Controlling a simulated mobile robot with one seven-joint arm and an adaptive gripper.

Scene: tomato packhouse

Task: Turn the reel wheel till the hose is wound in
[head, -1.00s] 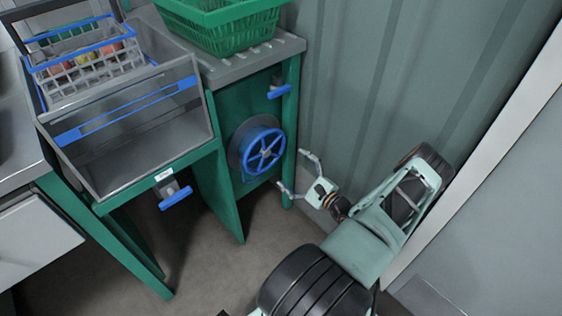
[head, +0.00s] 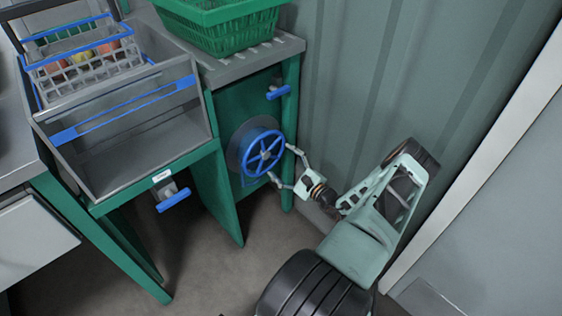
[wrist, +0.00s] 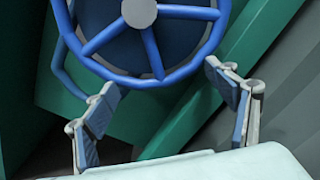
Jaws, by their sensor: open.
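The blue spoked reel wheel (head: 263,154) is mounted on the green side panel under the bench, with a dark round reel (head: 238,146) behind it. A blue hose end hangs below it. My gripper (head: 281,166) is open at the wheel's right side, its two fingers spread. In the wrist view the wheel (wrist: 150,62) fills the upper part with its grey hub. My gripper (wrist: 160,85) shows there with one padded finger on each side, the lower rim lying just beyond and between the tips. I cannot tell whether a finger touches the rim.
A blue-handled valve (head: 173,198) sticks out below the grey sink (head: 190,138), left of the reel. Another blue handle (head: 279,92) sits above the wheel. A green basket (head: 222,32) stands on the slatted bench top. The corrugated wall (head: 350,90) is close on the right.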

